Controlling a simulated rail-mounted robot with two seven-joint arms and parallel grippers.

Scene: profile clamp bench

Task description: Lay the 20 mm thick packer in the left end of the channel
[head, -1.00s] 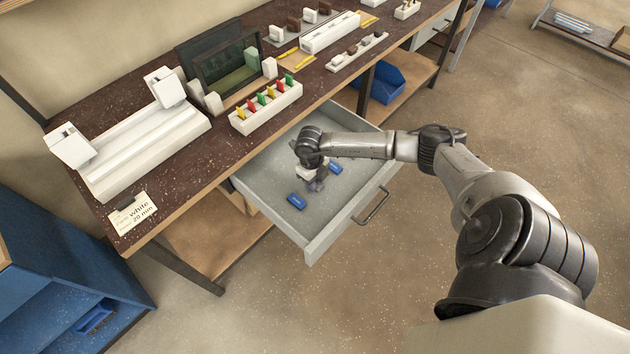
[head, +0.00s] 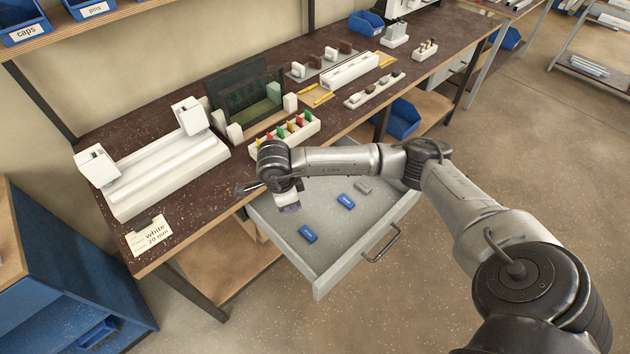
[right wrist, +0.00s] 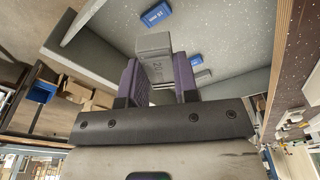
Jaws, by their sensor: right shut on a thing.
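My right gripper (head: 290,208) hangs above the left rear part of the open drawer, close to the bench's front edge. In the right wrist view, its purple fingers (right wrist: 160,80) are shut on a grey packer (right wrist: 155,52). The white channel (head: 165,170) lies on the bench, left of the gripper, with a white block at each end. The left end (head: 118,200) of the channel looks empty. A card (head: 150,235) in front of it reads "white" and "20 mm". My left gripper is out of view.
The drawer (head: 375,235) holds two blue packers (head: 308,234) (head: 345,201) and another grey one (head: 363,187). A white rack of coloured pieces (head: 285,132) and a dark-framed panel (head: 245,105) stand right of the channel.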

